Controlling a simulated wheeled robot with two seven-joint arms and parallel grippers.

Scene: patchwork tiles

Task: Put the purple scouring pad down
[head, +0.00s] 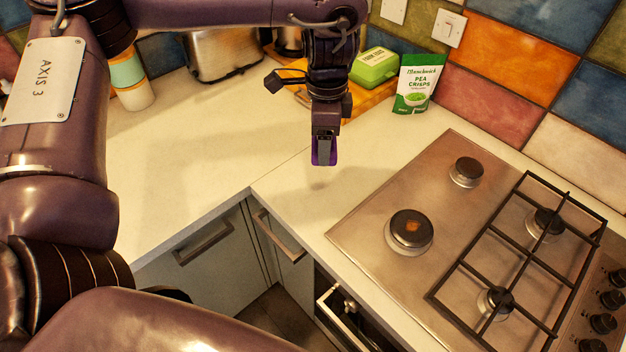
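The purple scouring pad (333,157) shows as a small purple piece at the tip of my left gripper (324,150). My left gripper points down and is shut on the pad, with most of the pad hidden by the fingers. The pad seems to be held above the pale worktop (290,205), near the corner between the counter and the hob; a faint shadow lies below it. My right gripper is not in view.
A steel hob (375,215) with burners and a black grate lies to the right. Behind my gripper are a green box (374,66) on a wooden board and a pea crisps bag (417,84). A toaster (222,52) and bottle (130,85) stand back left. The left worktop is clear.

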